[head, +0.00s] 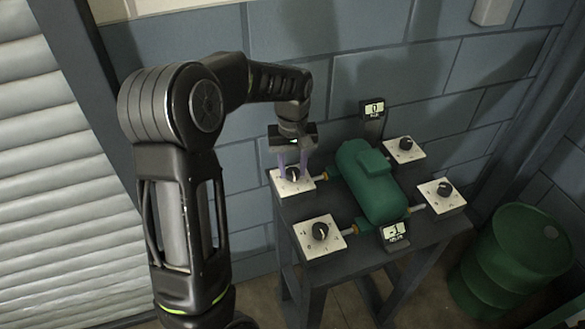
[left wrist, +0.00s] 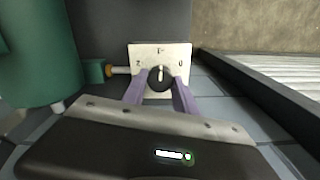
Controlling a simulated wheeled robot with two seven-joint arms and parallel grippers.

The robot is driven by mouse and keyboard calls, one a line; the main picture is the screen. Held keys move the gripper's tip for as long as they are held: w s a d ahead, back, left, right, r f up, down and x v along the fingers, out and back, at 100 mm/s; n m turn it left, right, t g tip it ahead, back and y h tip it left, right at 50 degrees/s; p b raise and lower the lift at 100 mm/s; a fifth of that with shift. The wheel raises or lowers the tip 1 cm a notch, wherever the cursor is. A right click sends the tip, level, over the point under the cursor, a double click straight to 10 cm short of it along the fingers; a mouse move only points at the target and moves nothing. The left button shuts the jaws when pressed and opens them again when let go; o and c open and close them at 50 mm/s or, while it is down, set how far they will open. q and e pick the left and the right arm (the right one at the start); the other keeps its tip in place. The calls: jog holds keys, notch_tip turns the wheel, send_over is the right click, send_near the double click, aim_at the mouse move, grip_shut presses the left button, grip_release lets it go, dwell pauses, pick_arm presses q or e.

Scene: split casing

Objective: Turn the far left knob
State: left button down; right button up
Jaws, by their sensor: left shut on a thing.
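The far left knob (head: 293,174) is black and sits on a white plate (head: 303,187) at the back left of the dark table. My left gripper (head: 293,168) comes down from above and is shut on this knob. In the left wrist view the knob (left wrist: 160,79) stands between the two purple fingers, with its white line pointing at the middle mark of the plate (left wrist: 143,54). In the head view the fingers hide part of the knob. My right gripper is not in view.
A green casing (head: 372,182) lies mid-table. Other knobs are at near left (head: 320,231), far right (head: 406,144) and near right (head: 444,189). Small displays stand behind (head: 375,109) and in front (head: 394,233). A green barrel (head: 512,250) stands right of the table.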

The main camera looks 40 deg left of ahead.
aim_at(293, 171)
pick_arm(q)
jog(key=m, duration=0.5)
jog(key=shift+m, duration=0.3)
jog(key=m, duration=0.5)
jog(key=shift+w+b, duration=0.1)
jog(key=shift+b, duration=0.3)
jog(key=shift+m, duration=0.3)
jog(key=c, duration=1)
grip_release()
jog(key=shift+o, duration=0.2)
jog(key=shift+r, duration=0.1)
notch_tip(293, 171, up, 8)
jog(key=shift+f+b, duration=0.15)
jog(key=shift+b, duration=0.25)
